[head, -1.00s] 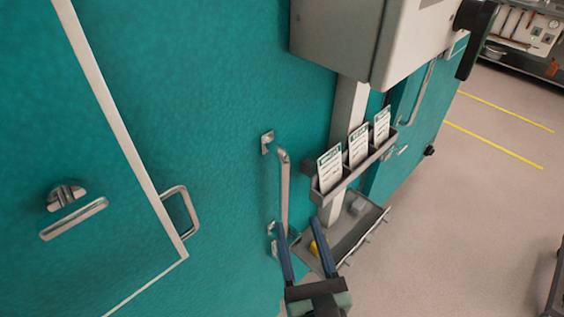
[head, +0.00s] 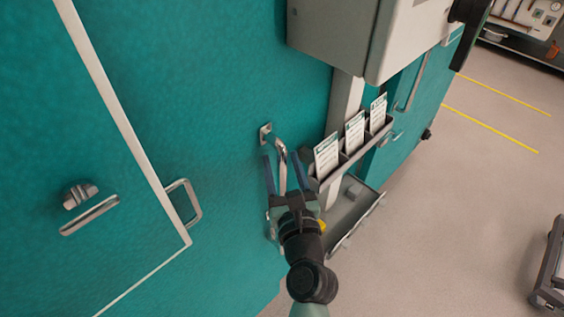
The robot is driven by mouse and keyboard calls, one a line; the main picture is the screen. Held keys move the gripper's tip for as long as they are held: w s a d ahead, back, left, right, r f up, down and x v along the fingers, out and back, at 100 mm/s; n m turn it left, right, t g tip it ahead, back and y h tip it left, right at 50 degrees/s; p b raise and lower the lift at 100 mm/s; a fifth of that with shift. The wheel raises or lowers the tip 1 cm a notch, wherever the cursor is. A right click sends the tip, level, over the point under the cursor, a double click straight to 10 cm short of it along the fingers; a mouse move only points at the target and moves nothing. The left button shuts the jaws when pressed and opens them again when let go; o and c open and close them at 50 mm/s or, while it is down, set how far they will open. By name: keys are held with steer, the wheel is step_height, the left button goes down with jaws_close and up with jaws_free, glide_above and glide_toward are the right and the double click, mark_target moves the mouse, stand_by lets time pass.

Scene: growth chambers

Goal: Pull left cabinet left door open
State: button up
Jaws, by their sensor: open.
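The teal cabinet door (head: 225,90) fills the left and middle of the head view and looks closed. A metal bar handle (head: 281,150) stands upright near its right edge, its upper mount on the teal panel. My gripper (head: 283,172) is open, with its two blue fingers pointing up the picture, one on each side of the handle. I cannot tell whether either finger touches the bar. The lower part of the handle is partly hidden behind my gripper.
A white-framed panel with a small D-shaped handle (head: 184,203) and a latch (head: 80,195) is at left. Right of my gripper are a card rack (head: 350,160), a grey tray (head: 368,208) and a grey box (head: 335,35). Open floor (head: 450,220) lies at right.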

jaws_close()
stand_by(1.4)
